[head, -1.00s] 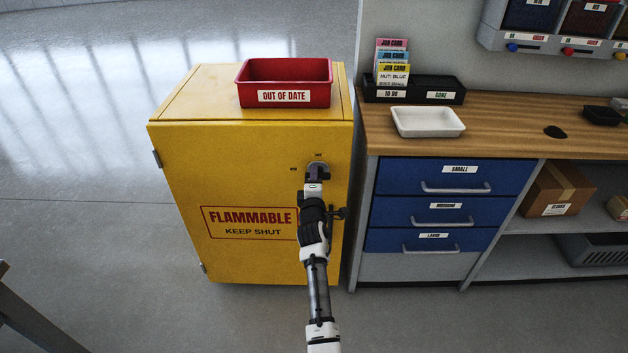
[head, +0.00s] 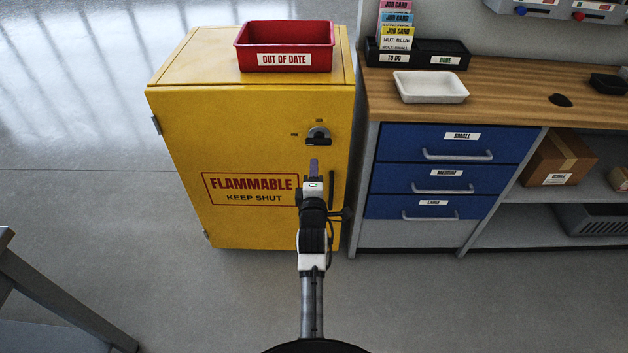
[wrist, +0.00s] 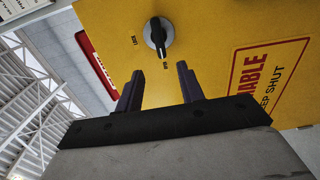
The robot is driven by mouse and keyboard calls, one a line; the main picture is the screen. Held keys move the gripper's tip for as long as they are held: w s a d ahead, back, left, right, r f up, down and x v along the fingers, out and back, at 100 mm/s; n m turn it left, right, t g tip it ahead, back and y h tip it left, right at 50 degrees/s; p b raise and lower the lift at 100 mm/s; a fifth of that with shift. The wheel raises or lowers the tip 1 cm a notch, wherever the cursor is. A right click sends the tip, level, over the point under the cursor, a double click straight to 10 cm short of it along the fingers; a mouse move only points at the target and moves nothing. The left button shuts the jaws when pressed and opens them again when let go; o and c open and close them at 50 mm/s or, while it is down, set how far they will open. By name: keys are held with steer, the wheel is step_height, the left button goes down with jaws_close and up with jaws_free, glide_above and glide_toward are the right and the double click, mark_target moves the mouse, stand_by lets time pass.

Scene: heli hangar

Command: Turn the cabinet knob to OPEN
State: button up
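The yellow cabinet (head: 180,150) stands with its door shut. Its knob (head: 318,136) is a dark grip on a round plate high on the right of the door. In the wrist view the knob (wrist: 158,36) is in clear sight, its pale-marked end towards the lower label (wrist: 166,64). In the head view the grip lies about level, towards the left label (head: 294,134). Another label (head: 319,120) sits above it.
A dark vertical handle (head: 331,188) is beside my wrist. The workbench (head: 515,105) with blue drawers (head: 450,147) stands close at the right.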

steer(key=shift+s, duration=1.05)
